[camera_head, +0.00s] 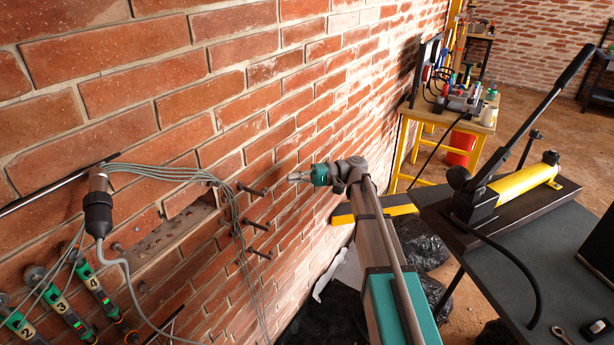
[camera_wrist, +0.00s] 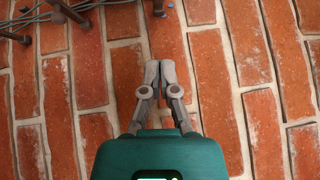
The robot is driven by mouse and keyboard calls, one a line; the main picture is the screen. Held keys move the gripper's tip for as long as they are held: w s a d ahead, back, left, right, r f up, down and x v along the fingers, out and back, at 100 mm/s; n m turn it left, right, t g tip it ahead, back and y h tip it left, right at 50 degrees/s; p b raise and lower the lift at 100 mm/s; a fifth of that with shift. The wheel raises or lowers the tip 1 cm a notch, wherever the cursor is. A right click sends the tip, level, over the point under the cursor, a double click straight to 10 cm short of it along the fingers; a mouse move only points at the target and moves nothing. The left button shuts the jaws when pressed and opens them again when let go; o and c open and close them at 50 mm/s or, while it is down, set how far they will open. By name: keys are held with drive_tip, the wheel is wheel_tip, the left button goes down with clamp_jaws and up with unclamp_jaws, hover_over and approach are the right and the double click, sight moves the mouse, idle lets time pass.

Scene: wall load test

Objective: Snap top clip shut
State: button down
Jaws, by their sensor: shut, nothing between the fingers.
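The top one (camera_head: 251,189) sits above a middle one (camera_head: 257,224) and a lower one (camera_head: 259,253). Grey cables (camera_head: 232,205) run down beside them. I cannot tell whether the top clip is open or shut. My gripper (camera_head: 291,177) is shut and empty, a little right of the top clip and apart from it in the picture. In the wrist view my shut fingers (camera_wrist: 159,70) face bare brick. Pins (camera_wrist: 66,12) and cables (camera_wrist: 30,18) show at the upper left there.
Numbered green gauges (camera_head: 100,292) and a black-grey cylinder with a cable (camera_head: 98,210) are at left. A dark table (camera_head: 490,270) with a yellow pump (camera_head: 525,182) stands right. Black bags (camera_head: 422,245) lie below.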

drive_tip(key=s+a, duration=0.4)
drive_tip(key=a, duration=0.1)
drive_tip(key=shift+s+r+p, duration=0.3)
drive_tip(key=shift+r, duration=0.05)
drive_tip(key=shift+d+m+t, duration=0.1)
drive_tip(key=shift+m+t, duration=0.2)
drive_tip(key=shift+s+m+t, duration=0.15)
drive_tip(key=shift+m+t, duration=0.15)
drive_tip(key=shift+t, duration=0.2)
